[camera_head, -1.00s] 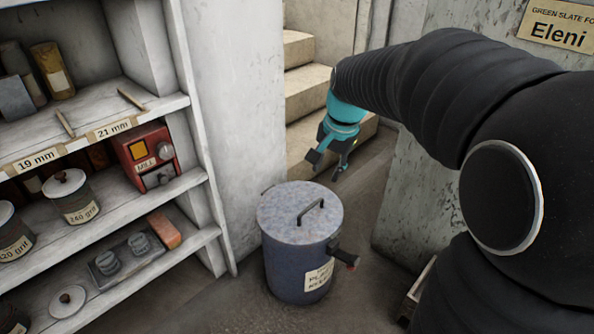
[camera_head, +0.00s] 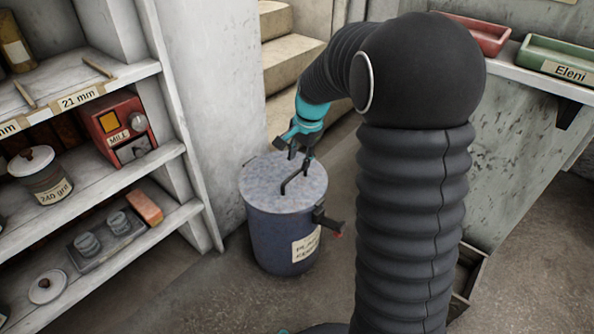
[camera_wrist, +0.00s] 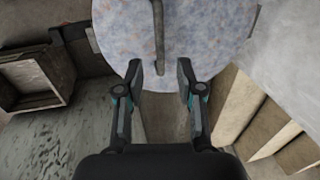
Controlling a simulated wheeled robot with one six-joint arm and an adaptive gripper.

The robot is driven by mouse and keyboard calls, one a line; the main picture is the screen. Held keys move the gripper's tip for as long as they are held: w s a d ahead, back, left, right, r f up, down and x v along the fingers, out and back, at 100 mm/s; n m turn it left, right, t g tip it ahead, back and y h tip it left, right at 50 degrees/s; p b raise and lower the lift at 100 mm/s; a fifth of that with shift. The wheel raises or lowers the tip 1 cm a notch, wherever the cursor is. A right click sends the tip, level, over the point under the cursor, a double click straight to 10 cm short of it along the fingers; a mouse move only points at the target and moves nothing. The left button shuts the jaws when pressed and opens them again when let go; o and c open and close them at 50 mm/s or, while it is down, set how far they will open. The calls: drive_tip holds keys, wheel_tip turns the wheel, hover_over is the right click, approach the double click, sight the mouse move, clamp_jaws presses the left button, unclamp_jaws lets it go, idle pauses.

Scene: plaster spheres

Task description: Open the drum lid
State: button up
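The blue drum (camera_head: 281,240) stands on the floor beside the shelf, with a paper label on its side. Its round speckled lid (camera_head: 262,187) lies flat and closed on top and carries a dark bar handle (camera_head: 292,182). A dark latch (camera_head: 327,222) with a red tip sticks out from the drum's right side. My gripper (camera_head: 301,154) is over the far part of the lid, just behind the handle.
A shelf (camera_head: 165,152) with tins, a red mill box (camera_head: 119,128) and small weights stands left of the drum. Stone steps (camera_head: 285,65) rise behind. A counter (camera_head: 560,85) with red and green trays is at right, with a crate (camera_head: 465,275) below.

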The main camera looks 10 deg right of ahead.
sight(296, 173)
drive_tip(key=shift+w+a+f+b, duration=0.15)
drive_tip(key=shift+w+f+b, duration=0.05)
drive_tip(key=shift+f, duration=0.95)
drive_tip(key=shift+w+a+f+b, duration=0.1)
drive_tip(key=shift+w+f+b, duration=0.05)
drive_tip(key=shift+f, duration=1)
clamp_jaws()
